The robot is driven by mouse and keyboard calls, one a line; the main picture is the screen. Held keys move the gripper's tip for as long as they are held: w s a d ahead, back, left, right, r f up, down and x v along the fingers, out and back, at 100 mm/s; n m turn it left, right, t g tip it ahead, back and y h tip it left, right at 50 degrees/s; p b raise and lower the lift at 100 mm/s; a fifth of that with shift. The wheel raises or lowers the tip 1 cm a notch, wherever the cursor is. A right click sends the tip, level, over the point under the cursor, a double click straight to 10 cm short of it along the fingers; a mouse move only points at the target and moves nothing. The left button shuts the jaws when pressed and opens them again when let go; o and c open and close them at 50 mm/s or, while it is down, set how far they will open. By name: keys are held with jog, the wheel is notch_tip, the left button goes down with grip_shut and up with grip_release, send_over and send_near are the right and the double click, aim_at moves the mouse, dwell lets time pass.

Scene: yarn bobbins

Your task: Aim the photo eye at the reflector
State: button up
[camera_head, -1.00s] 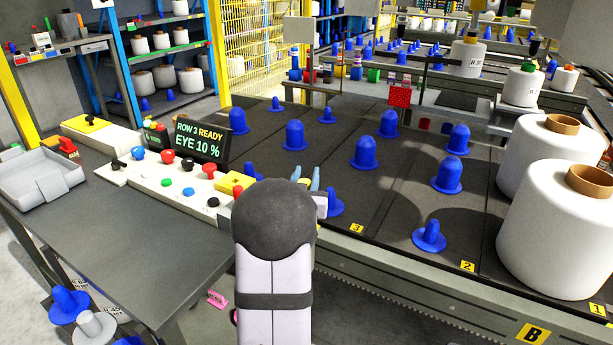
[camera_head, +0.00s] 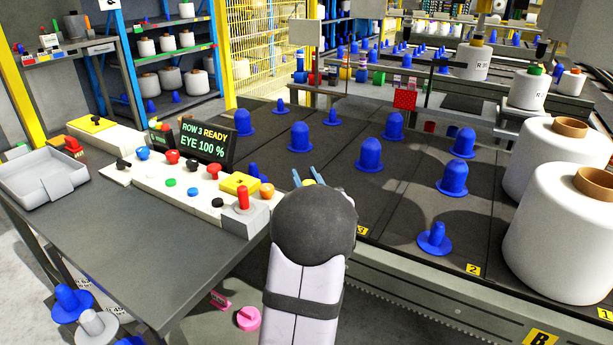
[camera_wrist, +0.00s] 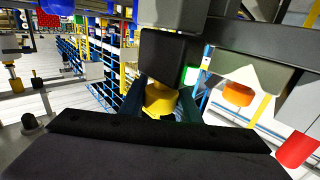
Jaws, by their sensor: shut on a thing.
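My gripper (camera_head: 308,179) is at the near edge of the dark peg table, its blue fingers partly hidden by my wrist in the head view. In the wrist view my gripper (camera_wrist: 167,103) is shut on a yellow knob (camera_wrist: 160,100) below a black box (camera_wrist: 168,58), apparently the photo eye. Its front face cannot be made out. The red reflector (camera_head: 405,99) is a dotted square plate on a stand across the table. The display (camera_head: 202,141) reads "ROW 3 READY" and "EYE 100 %".
The control panel (camera_head: 175,188) with coloured buttons and a red lever (camera_head: 243,198) is left of my arm. Several blue pegs (camera_head: 453,180) stand on the table. Large white bobbins (camera_head: 567,235) crowd its right side. A grey tray (camera_head: 45,195) lies far left.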

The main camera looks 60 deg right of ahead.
jog(key=shift+r, duration=0.15)
jog(key=o, duration=1)
jog(key=shift+o, duration=0.2)
jog(key=v, duration=0.7)
jog(key=shift+s+a, duration=0.1)
